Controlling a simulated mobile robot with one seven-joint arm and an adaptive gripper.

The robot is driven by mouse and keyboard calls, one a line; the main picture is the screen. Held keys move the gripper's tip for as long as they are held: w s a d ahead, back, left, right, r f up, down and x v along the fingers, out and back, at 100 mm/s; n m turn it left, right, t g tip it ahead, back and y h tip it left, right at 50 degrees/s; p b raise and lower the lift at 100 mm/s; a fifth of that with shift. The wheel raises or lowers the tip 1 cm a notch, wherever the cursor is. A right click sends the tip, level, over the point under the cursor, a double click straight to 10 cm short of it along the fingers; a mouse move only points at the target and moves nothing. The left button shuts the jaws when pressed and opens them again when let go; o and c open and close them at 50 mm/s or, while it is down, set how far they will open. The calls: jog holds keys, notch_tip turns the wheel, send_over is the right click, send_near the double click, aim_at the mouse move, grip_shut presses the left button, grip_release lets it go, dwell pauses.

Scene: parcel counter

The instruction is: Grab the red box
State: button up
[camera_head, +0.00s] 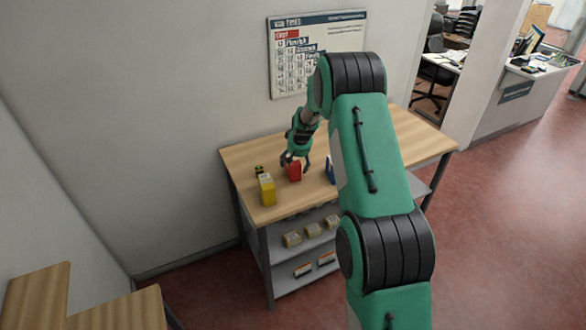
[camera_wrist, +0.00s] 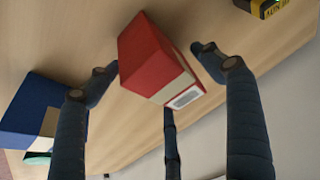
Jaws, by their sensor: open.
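The red box (camera_head: 293,171) stands on the wooden counter top, left of the middle in the head view. In the wrist view the red box (camera_wrist: 152,57) shows its red side and a pale strip with a white label. My gripper (camera_head: 296,160) is at the box, just above and around it. In the wrist view its dark fingers (camera_wrist: 152,75) are spread, with one on the left of the box, one on the right and one below it in the picture. The fingers look apart from the box; contact cannot be made out.
A yellow box (camera_head: 267,190) stands left of the red box, with a small black and yellow item (camera_head: 259,170) behind it. A blue box (camera_head: 330,170) stands to the right, partly hidden by my arm. The counter (camera_head: 240,160) has shelves below with several small packages.

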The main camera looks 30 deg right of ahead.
jog(key=shift+c, duration=0.2)
jog(key=c, duration=1.4)
jog(key=shift+r, duration=0.15)
jog(key=shift+r+p, duration=0.3)
jog(key=shift+r, duration=0.15)
notch_tip(320, 180, up, 3)
jog(key=shift+s+r, duration=0.1)
jog(key=shift+s, duration=0.05)
jog(key=s+a, duration=0.1)
jog(key=s, duration=0.4)
jog(key=s+a, duration=0.2)
jog(key=s, duration=0.3)
jog(key=s+a+r, duration=0.1)
jog(key=s, duration=0.4)
jog(key=shift+a+r+p, duration=0.1)
jog(key=shift+a+p, duration=0.2)
jog(key=shift+p, duration=0.1)
